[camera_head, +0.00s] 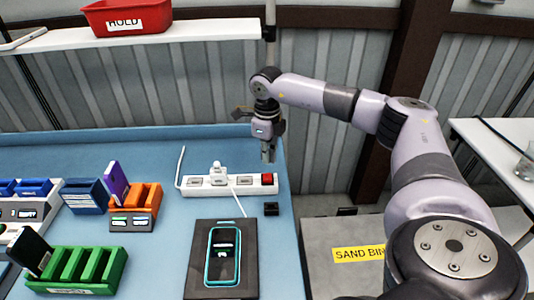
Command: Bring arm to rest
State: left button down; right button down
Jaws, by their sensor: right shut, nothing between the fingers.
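My right arm (422,150) comes in from the lower right and reaches up and over the table's right edge. Its gripper (268,152) points down near the back right corner of the blue table (165,245), beyond the white power strip (205,183). The gripper is shut and empty. It looks clear of the strip, but its exact height is hard to tell. My left gripper is not in view.
A red HOLD bin (150,17) sits on a shelf. A sand bin (320,270) stands right.

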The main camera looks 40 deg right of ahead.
jog(key=shift+r+p, duration=0.45)
jog(key=shift+r, duration=0.5)
